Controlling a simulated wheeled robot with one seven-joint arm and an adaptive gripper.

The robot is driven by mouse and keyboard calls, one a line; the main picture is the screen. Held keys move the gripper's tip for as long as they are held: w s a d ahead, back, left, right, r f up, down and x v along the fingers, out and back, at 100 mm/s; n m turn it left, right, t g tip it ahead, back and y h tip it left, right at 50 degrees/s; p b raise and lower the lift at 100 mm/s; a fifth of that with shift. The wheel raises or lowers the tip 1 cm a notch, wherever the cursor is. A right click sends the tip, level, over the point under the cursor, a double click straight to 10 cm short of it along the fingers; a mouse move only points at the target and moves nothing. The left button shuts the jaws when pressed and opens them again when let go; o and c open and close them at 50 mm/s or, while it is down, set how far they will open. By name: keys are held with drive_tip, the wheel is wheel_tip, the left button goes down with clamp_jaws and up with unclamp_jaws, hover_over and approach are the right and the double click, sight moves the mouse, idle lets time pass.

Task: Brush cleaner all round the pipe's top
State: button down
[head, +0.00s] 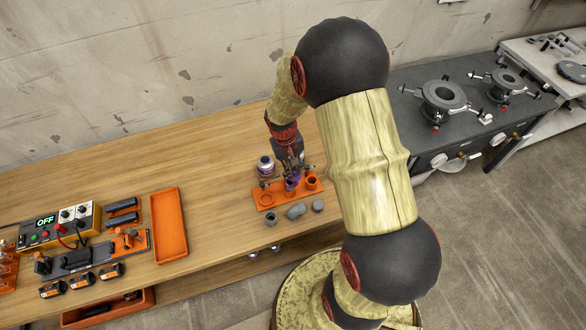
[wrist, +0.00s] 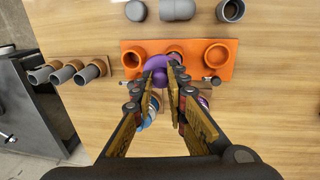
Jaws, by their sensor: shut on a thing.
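My gripper (wrist: 160,80) is shut on a purple cap (wrist: 158,63); in the head view the purple part (head: 291,184) shows below the fingers. Any brush under the cap is hidden. The cap is over or just beside the middle socket of an orange three-socket holder (wrist: 198,72), which also shows in the head view (head: 279,197); I cannot tell whether it touches. Three grey pipe pieces (wrist: 90,71) with tan ends lie on a wooden rack at the left of the wrist view. A can with a purple label (head: 265,167) stands behind the holder.
Loose grey fittings, an elbow (head: 296,211) among them, stand in front of the holder. An empty orange tray (head: 168,225) and a power box reading OFF (head: 60,225) are to the left. Clamp fixtures (head: 443,97) stand on a dark bench to the right.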

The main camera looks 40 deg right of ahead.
drive_tip(key=shift+w+d, duration=0.2)
drive_tip(key=shift+w, duration=0.3)
drive_tip(key=shift+w, duration=0.3)
drive_tip(key=shift+d, duration=0.4)
idle(0.4)
drive_tip(key=shift+r, duration=0.1)
drive_tip(key=shift+r+p, duration=1.85)
drive_tip(key=shift+r, duration=0.85)
